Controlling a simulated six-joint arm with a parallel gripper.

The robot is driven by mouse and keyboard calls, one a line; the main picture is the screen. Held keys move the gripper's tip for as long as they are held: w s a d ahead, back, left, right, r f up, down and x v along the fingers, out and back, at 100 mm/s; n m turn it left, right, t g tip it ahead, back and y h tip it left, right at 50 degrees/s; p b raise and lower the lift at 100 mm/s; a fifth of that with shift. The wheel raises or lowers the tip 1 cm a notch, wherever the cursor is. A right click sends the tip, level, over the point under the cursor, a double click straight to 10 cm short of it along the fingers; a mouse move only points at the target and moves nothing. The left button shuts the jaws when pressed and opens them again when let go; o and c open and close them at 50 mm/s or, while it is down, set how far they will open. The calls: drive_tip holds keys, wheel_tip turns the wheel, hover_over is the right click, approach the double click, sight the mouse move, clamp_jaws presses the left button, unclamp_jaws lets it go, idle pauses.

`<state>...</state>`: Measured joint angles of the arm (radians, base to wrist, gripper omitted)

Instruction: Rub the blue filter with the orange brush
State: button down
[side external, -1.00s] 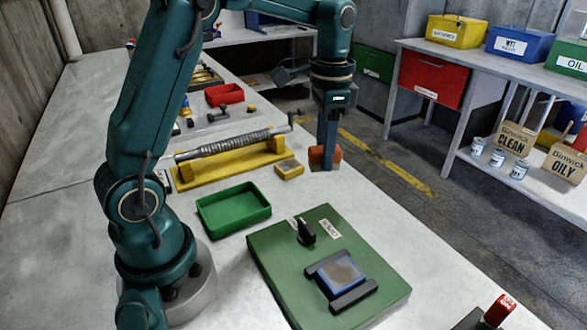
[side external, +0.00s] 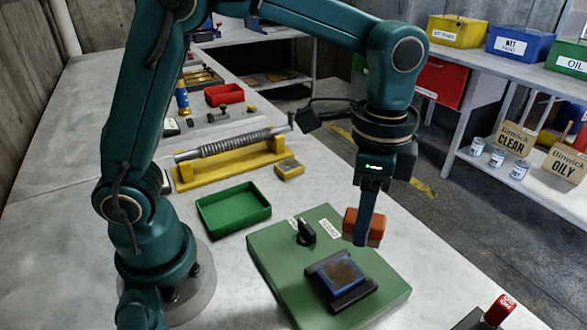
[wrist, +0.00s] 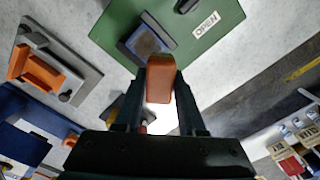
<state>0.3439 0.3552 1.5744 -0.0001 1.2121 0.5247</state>
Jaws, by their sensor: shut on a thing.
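The blue filter (side external: 341,274) lies on the green board (side external: 277,263), between two dark bars, with a brownish patch on top. It also shows in the wrist view (wrist: 146,42), just beyond the brush. My gripper (side external: 362,232) is shut on the orange brush (side external: 351,222); in the wrist view the orange block (wrist: 160,75) sits between the fingers. The brush is above the right back part of the board, up and to the right of the filter in the side view, and appears apart from it. Its underside is hidden.
A black knob (side external: 305,231) stands on the board beside a white label (side external: 329,229). A green tray (side external: 234,209), a yellow block (side external: 289,169) and a spring on a yellow stand (side external: 232,158) are behind. A red-topped item (side external: 499,309) is at front right.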

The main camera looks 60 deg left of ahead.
hover_over(354, 269)
drive_tip(key=shift+w+a+f, duration=0.15)
drive_tip(key=shift+f, duration=0.65)
drive_tip(key=shift+w+a+f, duration=0.1)
drive_tip(key=shift+a+f, duration=0.05)
drive_tip(key=shift+f, duration=0.65)
drive_tip(key=shift+w+a+f, duration=0.15)
drive_tip(key=shift+f, duration=1.45)
drive_tip(key=shift+s+r, duration=0.15)
drive_tip(key=shift+s, duration=2.85)
drive_tip(key=shift+w, duration=3.15)
drive_tip(key=shift+s+d, duration=0.45)
drive_tip(key=shift+s, duration=2.75)
drive_tip(key=shift+w, duration=3.2)
drive_tip(key=shift+s+r, duration=0.15)
drive_tip(key=shift+r, duration=4)
